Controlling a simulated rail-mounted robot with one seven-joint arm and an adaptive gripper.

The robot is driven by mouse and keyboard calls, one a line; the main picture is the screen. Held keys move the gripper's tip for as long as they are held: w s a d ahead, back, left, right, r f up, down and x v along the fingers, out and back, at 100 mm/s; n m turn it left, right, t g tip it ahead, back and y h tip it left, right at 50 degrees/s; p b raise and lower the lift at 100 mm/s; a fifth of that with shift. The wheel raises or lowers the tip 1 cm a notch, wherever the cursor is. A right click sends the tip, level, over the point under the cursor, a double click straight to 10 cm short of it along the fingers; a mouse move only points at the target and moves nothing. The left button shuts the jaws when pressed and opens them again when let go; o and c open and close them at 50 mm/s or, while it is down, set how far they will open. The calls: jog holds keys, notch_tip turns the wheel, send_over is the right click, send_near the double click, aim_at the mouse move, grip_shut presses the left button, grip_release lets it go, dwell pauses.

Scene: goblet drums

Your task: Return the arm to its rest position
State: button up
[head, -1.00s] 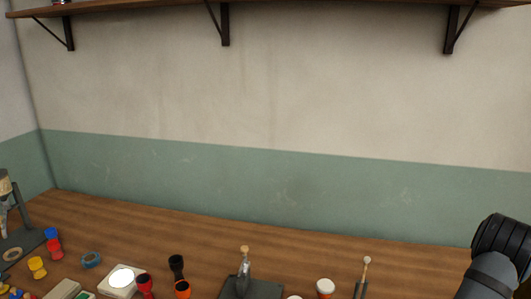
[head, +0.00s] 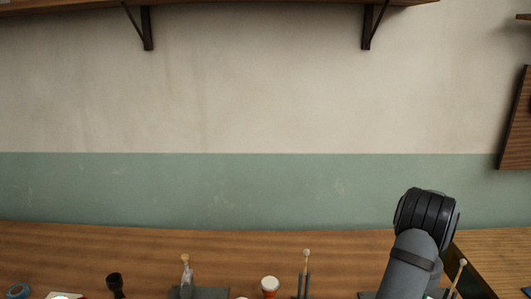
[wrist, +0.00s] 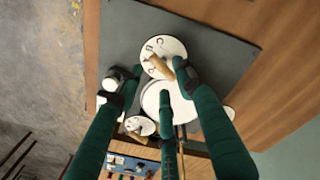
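My gripper (wrist: 153,92) shows in the wrist view with green fingers and dark tips spread apart. I see nothing held between them. Below it are a white lettered disc (wrist: 158,45) and a smaller lettered disc (wrist: 140,126), each with a wooden piece across it. A plain white round top (wrist: 160,97) shows between the fingers, partly hidden by them. In the head view my arm stands at the right; the gripper itself is not visible there.
The wooden bench (head: 90,240) holds a black and orange goblet drum (head: 116,285), a white-topped orange one (head: 269,285), a blue ring (head: 18,291) and upright wooden-headed sticks (head: 306,262). The bench's back strip is clear.

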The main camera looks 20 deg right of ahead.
jog(key=f, duration=0.5)
jog(key=shift+s+f, duration=0.25)
jog(key=shift+f, duration=0.05)
jog(key=shift+r+m, duration=0.15)
jog(key=shift+m, duration=0.35)
jog(key=shift+m+p, duration=0.35)
jog(key=shift+m, duration=0.75)
